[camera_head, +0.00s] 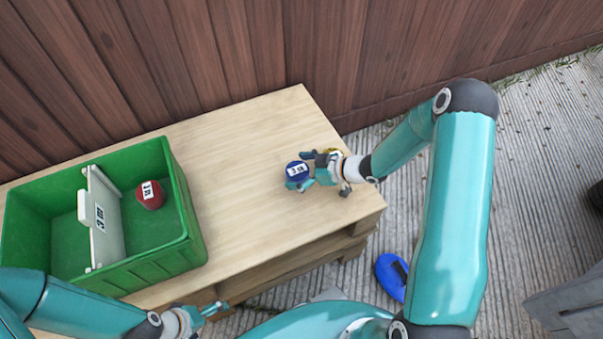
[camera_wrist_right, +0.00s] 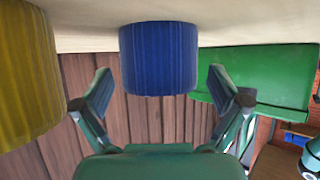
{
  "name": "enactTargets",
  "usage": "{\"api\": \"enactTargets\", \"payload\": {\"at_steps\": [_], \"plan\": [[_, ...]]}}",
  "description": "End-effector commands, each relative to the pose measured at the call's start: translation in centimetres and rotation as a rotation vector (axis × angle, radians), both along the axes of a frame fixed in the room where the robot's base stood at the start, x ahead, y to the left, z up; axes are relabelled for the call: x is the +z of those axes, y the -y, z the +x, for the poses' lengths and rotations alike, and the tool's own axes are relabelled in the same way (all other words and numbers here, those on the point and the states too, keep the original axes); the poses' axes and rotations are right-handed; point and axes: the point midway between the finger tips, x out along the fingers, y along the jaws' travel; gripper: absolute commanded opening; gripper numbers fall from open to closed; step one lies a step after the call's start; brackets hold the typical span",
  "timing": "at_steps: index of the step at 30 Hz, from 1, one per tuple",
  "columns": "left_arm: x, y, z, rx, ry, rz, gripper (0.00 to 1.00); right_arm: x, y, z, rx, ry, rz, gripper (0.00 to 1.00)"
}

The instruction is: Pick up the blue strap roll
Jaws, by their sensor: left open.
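The blue strap roll (camera_head: 297,170) stands on the wooden table, with a white label on top. My right gripper (camera_head: 306,171) is at the roll from the right, its fingers open. In the right wrist view the blue roll (camera_wrist_right: 158,58) is ahead of the open fingers of my right gripper (camera_wrist_right: 158,88), centred between them, with a gap visible on each side. My left gripper (camera_head: 218,309) is open and empty by the table's front edge, away from the roll.
A yellow roll (camera_wrist_right: 25,75) stands close beside the blue one, mostly hidden in the head view. A green crate (camera_head: 192,215) with a white divider (camera_head: 103,218) holds a red roll (camera_head: 150,195) in its right compartment. The table (camera_head: 240,180) between is clear. A wooden fence (camera_head: 230,45) stands behind.

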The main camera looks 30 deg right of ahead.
Motion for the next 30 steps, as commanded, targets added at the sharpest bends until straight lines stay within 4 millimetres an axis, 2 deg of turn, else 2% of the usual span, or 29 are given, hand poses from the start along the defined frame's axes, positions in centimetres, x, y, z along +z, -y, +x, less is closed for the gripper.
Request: {"api": "enactTargets", "payload": {"at_steps": [1, 12, 13, 23, 30], "plan": [[0.0, 0.0, 0.0, 0.0, 0.0, 0.0, 1.0, 0.0, 0.0, 0.0, 0.0, 0.0, 0.0, 0.91], [0.0, 0.0, 0.0, 0.0, 0.0, 0.0, 1.0, 0.0, 0.0, -0.1, 0.0, 0.0, 0.0, 0.29], [0.0, 0.0, 0.0, 0.0, 0.0, 0.0, 1.0, 0.0, 0.0, 0.0, 0.0, 0.001, 0.001, 0.26], [0.2, 0.0, 0.0, 0.0, 0.0, 0.0, 1.0, 0.4, 0.0, 0.0, 0.0, 0.001, 0.0, 0.26], [1.1, 0.0, 0.0, 0.0, 0.0, 0.0, 1.0, 2.7, 0.1, 0.0, 0.001, 0.003, -0.002, 0.26]]}}
